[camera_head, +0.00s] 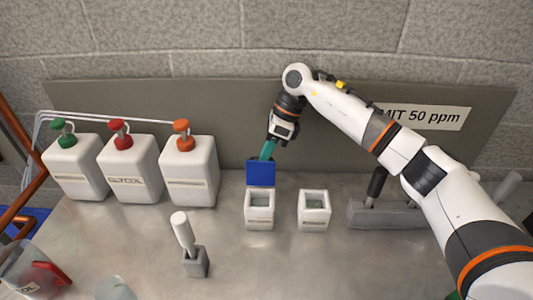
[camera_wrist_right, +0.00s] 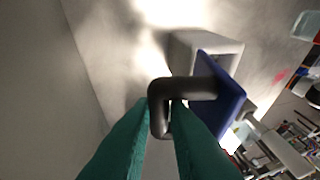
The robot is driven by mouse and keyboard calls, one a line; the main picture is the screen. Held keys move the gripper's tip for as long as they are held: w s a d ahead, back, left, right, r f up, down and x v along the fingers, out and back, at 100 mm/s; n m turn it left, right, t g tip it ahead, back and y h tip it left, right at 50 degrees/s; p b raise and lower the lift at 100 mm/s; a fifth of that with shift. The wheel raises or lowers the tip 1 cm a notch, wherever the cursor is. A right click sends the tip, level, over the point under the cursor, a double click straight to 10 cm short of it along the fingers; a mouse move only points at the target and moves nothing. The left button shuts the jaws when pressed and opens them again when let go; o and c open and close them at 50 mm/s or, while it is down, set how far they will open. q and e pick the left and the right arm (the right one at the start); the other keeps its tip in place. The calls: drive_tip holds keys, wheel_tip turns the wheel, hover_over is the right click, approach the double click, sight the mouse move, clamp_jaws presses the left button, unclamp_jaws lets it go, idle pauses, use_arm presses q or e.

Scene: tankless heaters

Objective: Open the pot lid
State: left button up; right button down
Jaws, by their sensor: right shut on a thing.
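The blue lid (camera_head: 261,172) stands upright at the back edge of the left white square pot (camera_head: 259,222), whose top opening is uncovered. My right gripper (camera_head: 267,151) comes down from above and behind, with its teal fingers at the lid. In the right wrist view, the fingers (camera_wrist_right: 160,108) are closed around the lid's dark bent handle (camera_wrist_right: 190,88). The blue lid (camera_wrist_right: 222,85) is seen nearly edge-on there, beside the pale pot (camera_wrist_right: 184,52). Whether the lid touches the pot's rim is hard to tell. My left gripper is in neither view.
A second open white pot (camera_head: 314,218) stands to the right. Several white jugs (camera_head: 190,178) with coloured caps line the left back. A grey holder (camera_head: 196,263) with a white-handled tool stands in front. A grey block (camera_head: 385,216) lies right. The back panel (camera_head: 220,120) is close behind.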

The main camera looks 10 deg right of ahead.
drive_tip(key=shift+w+d+f, duration=0.1)
drive_tip(key=shift+w+d, duration=0.05)
drive_tip(key=shift+d, duration=0.05)
drive_tip(key=c, duration=1.7)
unclamp_jaws()
drive_tip(key=shift+o, duration=1.3)
drive_tip(key=shift+w+f, duration=0.15)
drive_tip(key=shift+w, duration=0.1)
drive_tip(key=shift+o, duration=0.2)
drive_tip(key=shift+w+f, duration=0.15)
drive_tip(key=shift+w, duration=0.05)
drive_tip(key=shift+s, duration=0.15)
wheel_tip(320, 180, up, 10)
drive_tip(key=b, duration=0.1)
